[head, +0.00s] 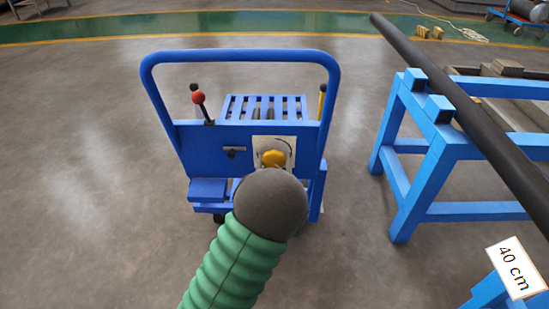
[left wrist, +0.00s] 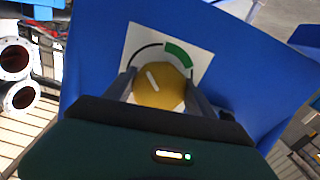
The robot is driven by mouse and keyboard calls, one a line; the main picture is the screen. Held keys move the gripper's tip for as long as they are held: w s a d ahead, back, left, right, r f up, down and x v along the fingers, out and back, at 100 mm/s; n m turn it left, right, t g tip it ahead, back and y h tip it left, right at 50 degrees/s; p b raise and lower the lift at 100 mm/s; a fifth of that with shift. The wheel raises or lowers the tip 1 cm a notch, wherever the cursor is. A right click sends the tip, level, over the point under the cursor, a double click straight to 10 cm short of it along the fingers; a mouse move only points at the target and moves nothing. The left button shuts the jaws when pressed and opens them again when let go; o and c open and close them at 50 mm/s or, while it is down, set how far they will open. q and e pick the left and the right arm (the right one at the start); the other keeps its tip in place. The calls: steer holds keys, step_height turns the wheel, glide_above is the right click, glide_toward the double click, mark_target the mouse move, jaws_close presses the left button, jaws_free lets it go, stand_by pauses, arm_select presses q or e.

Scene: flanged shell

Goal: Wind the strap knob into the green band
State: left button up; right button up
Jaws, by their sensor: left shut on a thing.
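The yellow strap knob (left wrist: 160,87) sits on a white dial plate (left wrist: 196,57) fixed to a blue panel. A green band (left wrist: 179,53) lies at the plate's upper right, and a thin dark arc runs on the left. The knob's white mark points up and left, outside the green band. My left gripper (left wrist: 162,92) is shut on the knob, one finger on each side. In the head view the knob (head: 273,158) shows just above my dark round wrist, which hides the fingers and the lower plate. My right gripper is not in view.
The panel belongs to a blue cart (head: 200,150) with a tall tube handle (head: 240,57) and a red-topped lever (head: 198,98). A blue stand (head: 440,150) carrying a long dark bar (head: 470,125) is at the right. The floor at the left is clear.

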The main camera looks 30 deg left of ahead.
arm_select(q)
steer(key=m+p, duration=0.6)
steer(key=m, duration=0.1)
steer(key=shift+s+r, duration=0.1)
steer(key=shift+r, duration=0.05)
steer(key=m+p, duration=0.2)
steer(key=m, duration=0.2)
steer(key=shift+p, duration=0.3)
steer(key=shift+m+p, duration=0.45)
steer(key=shift+m, duration=0.45)
steer(key=shift+f, duration=0.2)
steer(key=o, duration=1.4)
steer(key=shift+a, duration=0.1)
